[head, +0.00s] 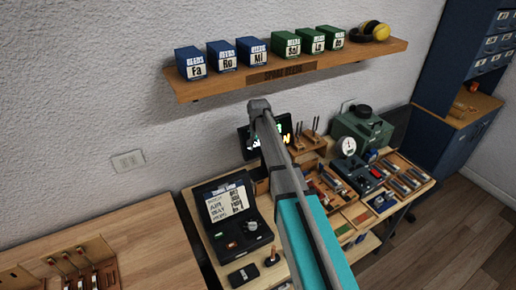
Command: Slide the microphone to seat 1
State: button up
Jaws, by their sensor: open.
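I cannot pick out the microphone or a marked seat 1 for certain at this size. An open black case (213,231) stands on the workbench, with a white lettered card (227,203) in its lid and a round grey piece (251,226) inside. A small black block (243,275) and a small dark upright piece with an orange-brown base (271,259) are in front of it. My grey and teal arm crosses the middle and hides part of the bench. My gripper's fingers do not show.
A shelf (290,72) holds blue and green labelled boxes. A dial gauge (348,146), green machine (362,128), dark screen and tool trays crowd the bench's right side. A wooden table (140,236) at left has a rack (70,268). Blue cabinet (437,85) at right; floor is clear.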

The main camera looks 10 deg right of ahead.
jog(key=s+f+n+b, duration=0.2)
jog(key=s+f+b, duration=0.3)
jog(key=s, duration=0.8)
jog(key=s+f+n+b, duration=0.2)
jog(key=s+f+b, duration=0.3)
jog(key=s, duration=0.8)
jog(key=shift+f+n+b, duration=0.2)
jog(key=shift+n+b, duration=0.2)
jog(key=shift+b, duration=0.15)
jog(key=shift+d, duration=0.1)
jog(key=s, duration=0.3)
jog(key=shift+s+n, duration=0.25)
jog(key=shift+n, duration=0.05)
